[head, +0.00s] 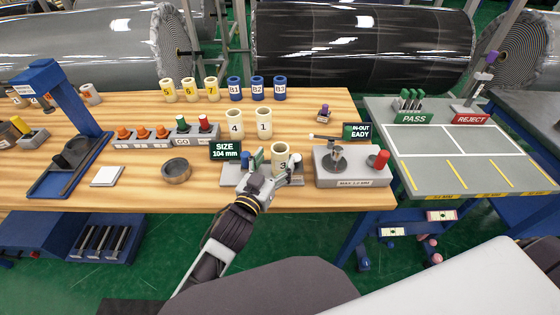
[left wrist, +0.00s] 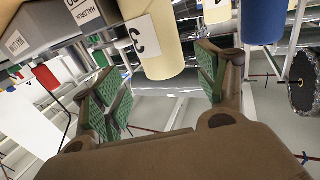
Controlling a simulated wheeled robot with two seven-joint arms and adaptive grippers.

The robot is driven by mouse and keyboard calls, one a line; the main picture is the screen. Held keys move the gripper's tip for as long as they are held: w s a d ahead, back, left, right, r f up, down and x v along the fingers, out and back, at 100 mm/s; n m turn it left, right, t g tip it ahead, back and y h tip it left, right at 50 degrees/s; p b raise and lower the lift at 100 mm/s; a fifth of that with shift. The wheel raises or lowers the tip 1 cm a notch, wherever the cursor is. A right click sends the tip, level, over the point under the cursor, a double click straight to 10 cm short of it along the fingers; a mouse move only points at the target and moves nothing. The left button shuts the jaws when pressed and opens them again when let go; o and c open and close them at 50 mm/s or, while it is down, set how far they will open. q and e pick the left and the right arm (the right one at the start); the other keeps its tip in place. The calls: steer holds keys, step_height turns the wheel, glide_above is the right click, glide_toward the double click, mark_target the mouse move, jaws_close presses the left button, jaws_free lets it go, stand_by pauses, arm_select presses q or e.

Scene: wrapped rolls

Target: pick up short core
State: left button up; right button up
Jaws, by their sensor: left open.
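The cream core labelled 3 (head: 280,155) stands at the measuring fixture (head: 232,176), whose display (head: 226,151) reads SIZE 104 mm. My left gripper (head: 272,182) is at the near side of this core, low over the fixture, and hides its lower part. In the left wrist view the gripper (left wrist: 160,92) is open, with green-padded fingers spread apart. The labelled cream core (left wrist: 158,50) shows beyond and between them, and nothing is clamped. Cream cores 4 (head: 234,124) and 1 (head: 264,123) stand behind. I cannot tell by label which core is short. My right gripper is not in view.
Several small cores stand at the back, including blue B1 (head: 235,88). The PASS/REJECT table (head: 468,180) is at the right.

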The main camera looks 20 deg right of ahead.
mark_target(276, 155)
arm_select(q)
steer(key=shift+w, duration=0.1)
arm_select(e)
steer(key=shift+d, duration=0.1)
arm_select(q)
steer(key=shift+x, duration=0.85)
steer(key=shift+w+d+r, duration=0.2)
steer(key=shift+w+d, duration=0.1)
steer(key=shift+w, duration=0.3)
steer(key=shift+w+d, duration=0.25)
steer(key=shift+w, duration=0.1)
steer(key=shift+w+d, duration=0.35)
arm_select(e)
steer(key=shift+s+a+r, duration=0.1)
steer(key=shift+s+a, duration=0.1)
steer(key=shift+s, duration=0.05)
